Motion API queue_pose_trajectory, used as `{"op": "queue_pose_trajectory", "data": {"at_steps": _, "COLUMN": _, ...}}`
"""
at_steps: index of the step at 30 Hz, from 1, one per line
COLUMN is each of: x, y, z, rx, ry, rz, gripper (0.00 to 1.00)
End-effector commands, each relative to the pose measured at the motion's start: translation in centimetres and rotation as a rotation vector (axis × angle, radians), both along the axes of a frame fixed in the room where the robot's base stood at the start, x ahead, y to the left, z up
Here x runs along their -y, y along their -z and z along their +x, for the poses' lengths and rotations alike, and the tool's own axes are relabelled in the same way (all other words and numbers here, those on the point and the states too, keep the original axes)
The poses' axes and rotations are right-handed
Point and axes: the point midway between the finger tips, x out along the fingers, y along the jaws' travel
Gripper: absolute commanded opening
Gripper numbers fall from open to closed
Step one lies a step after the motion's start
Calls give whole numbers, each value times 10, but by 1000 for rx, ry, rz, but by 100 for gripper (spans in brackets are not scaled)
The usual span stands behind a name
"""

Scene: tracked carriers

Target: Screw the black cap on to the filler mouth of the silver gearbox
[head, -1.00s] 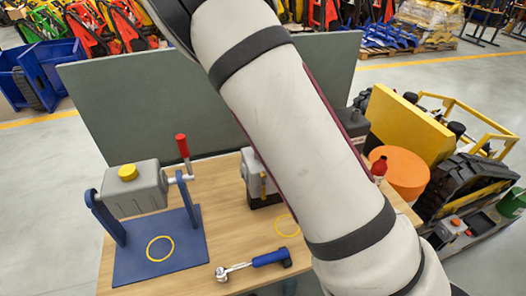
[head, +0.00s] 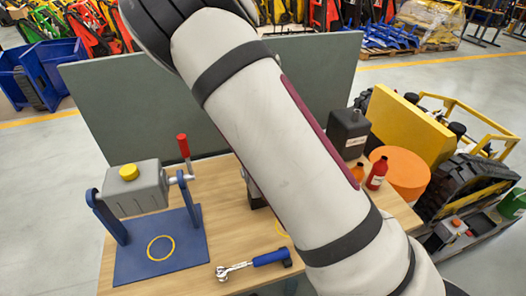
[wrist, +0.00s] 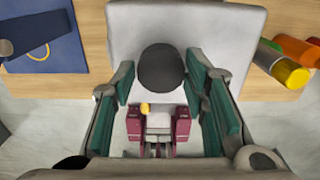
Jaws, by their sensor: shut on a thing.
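The round black cap (wrist: 161,68) is between the green-padded fingertips of my gripper (wrist: 158,80) in the wrist view. The gripper is shut on it. A pale silver-grey body, the gearbox (wrist: 235,30), lies just behind and under the cap. The filler mouth is hidden, and I cannot tell whether the cap touches it. In the head view my arm covers my gripper and nearly all of this gearbox; only a dark bit of its base shows.
A grey housing (head: 150,198) with a yellow cap (head: 129,172) sits in a blue stand (head: 190,262) at left. A ratchet (head: 268,258) lies on the wooden table (head: 225,205). Red bottles (head: 377,172) and a dark canister (head: 346,140) stand at right. A grey panel (head: 110,105) stands behind.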

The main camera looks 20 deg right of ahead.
Motion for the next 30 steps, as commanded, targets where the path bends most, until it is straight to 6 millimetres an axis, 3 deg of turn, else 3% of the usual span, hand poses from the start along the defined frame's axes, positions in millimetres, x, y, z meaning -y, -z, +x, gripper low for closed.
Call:
{"op": "queue_pose_trajectory", "data": {"at_steps": 4, "x": 3, "y": 0, "z": 0, "rx": 2, "ry": 125, "rz": -5, "gripper": 13}}
{"op": "queue_pose_trajectory", "data": {"at_steps": 16, "x": 3, "y": 0, "z": 0, "rx": 1, "ry": 183, "rz": -6, "gripper": 13}}
{"op": "queue_pose_trajectory", "data": {"at_steps": 25, "x": 3, "y": 2, "z": 1, "rx": 1, "ry": 590, "rz": -12, "gripper": 13}}
{"op": "queue_pose_trajectory", "data": {"at_steps": 30, "x": 3, "y": 3, "z": 1, "rx": -3, "ry": 668, "rz": -13, "gripper": 13}}
